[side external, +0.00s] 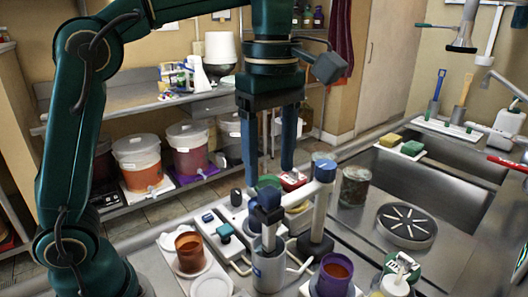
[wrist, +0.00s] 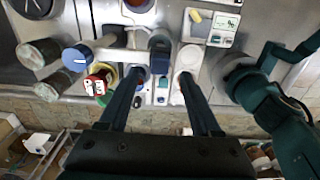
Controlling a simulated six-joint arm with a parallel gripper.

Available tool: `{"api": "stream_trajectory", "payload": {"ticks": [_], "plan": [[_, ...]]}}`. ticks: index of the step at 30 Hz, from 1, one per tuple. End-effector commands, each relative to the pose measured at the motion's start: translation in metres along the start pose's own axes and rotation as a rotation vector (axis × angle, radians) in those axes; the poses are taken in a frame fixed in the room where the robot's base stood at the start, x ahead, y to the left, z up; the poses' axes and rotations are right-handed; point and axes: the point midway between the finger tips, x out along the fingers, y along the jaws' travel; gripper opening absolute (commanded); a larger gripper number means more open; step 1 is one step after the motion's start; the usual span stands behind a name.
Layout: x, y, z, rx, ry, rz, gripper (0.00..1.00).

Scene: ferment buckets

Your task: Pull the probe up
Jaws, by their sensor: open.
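A dark blue-headed upright piece (side external: 266,204), which looks like the probe, stands in a grey metal cylinder (side external: 268,268) on the counter. Its lower part is hidden inside the cylinder. My gripper (side external: 268,176) is open above the counter, fingers pointing down, with nothing between them. In the side view its fingertips appear just above the blue head; the exact gap in depth is unclear. In the wrist view my gripper (wrist: 160,72) spreads its two fingers wide, and a dark blue block (wrist: 160,43) shows beyond them, roughly centred.
A white post with a blue cap (side external: 325,172) stands close on the right. A purple cup (side external: 333,277) and a brown cup (side external: 190,252) stand near the front. Buckets (side external: 138,162) line the lower shelf behind.

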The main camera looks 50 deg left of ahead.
Motion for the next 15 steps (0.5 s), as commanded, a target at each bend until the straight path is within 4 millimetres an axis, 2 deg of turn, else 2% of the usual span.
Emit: {"api": "stream_trajectory", "payload": {"ticks": [9, 15], "plan": [[0.029, -0.001, -0.001, -0.001, 0.0, -0.002, 0.65], [0.041, 0.0, -0.001, -0.001, 0.0, 0.0, 0.65]]}}
